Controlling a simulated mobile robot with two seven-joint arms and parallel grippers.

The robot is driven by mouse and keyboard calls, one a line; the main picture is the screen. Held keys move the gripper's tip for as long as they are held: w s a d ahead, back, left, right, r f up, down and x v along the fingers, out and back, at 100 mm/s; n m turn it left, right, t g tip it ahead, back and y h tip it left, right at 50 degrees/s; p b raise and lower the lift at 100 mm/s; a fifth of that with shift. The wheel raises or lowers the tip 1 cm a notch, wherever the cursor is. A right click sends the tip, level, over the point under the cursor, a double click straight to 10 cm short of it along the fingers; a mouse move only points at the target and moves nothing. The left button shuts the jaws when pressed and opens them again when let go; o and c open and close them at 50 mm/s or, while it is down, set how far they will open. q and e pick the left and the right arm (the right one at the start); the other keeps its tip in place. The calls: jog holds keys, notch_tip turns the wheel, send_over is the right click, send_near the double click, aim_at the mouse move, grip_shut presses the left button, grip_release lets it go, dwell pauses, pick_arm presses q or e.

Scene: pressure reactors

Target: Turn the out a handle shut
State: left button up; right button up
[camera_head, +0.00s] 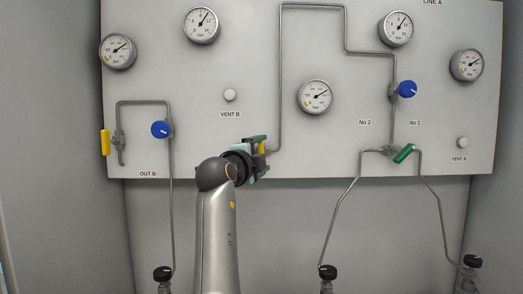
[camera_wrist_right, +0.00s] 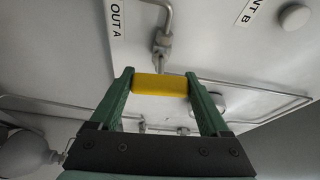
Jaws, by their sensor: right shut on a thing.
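The yellow out A handle (camera_head: 261,148) is on the wall panel's lower edge, partly hidden behind my right gripper in the head view. My right gripper (camera_head: 259,152) has its green fingers closed on it. In the right wrist view, the yellow handle (camera_wrist_right: 160,86) spans the gap between the green fingertips (camera_wrist_right: 160,88), which touch its two ends. A metal valve fitting (camera_wrist_right: 161,45) with a pipe meets the handle. The OUT A label (camera_wrist_right: 117,17) is beside that pipe. My left gripper is not in view.
Another yellow handle (camera_head: 105,143) hangs upright at the panel's left edge. A blue knob (camera_head: 160,129) and the OUT B label (camera_head: 148,174) are near it. A green handle (camera_head: 404,153) and blue knob (camera_head: 407,89) are at right. Thin pipes run below the panel.

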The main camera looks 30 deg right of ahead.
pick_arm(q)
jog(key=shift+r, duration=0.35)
pick_arm(e)
jog(key=shift+r+m, duration=0.15)
jog(key=shift+m, duration=0.35)
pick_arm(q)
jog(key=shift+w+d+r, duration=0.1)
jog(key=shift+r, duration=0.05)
pick_arm(e)
jog(key=o, duration=1.2)
jog(key=shift+s+a+f, duration=0.15)
jog(key=shift+a+f, duration=0.05)
jog(key=shift+a, duration=0.05)
pick_arm(q)
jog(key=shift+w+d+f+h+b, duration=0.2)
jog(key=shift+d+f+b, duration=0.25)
jog(key=shift+b, duration=0.2)
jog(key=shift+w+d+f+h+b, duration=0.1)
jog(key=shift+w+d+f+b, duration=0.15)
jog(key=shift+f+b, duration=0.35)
pick_arm(e)
jog(key=shift+r+v, duration=0.15)
jog(key=shift+v, duration=2.85)
jog(key=shift+r+v, duration=0.1)
jog(key=shift+v, duration=2.85)
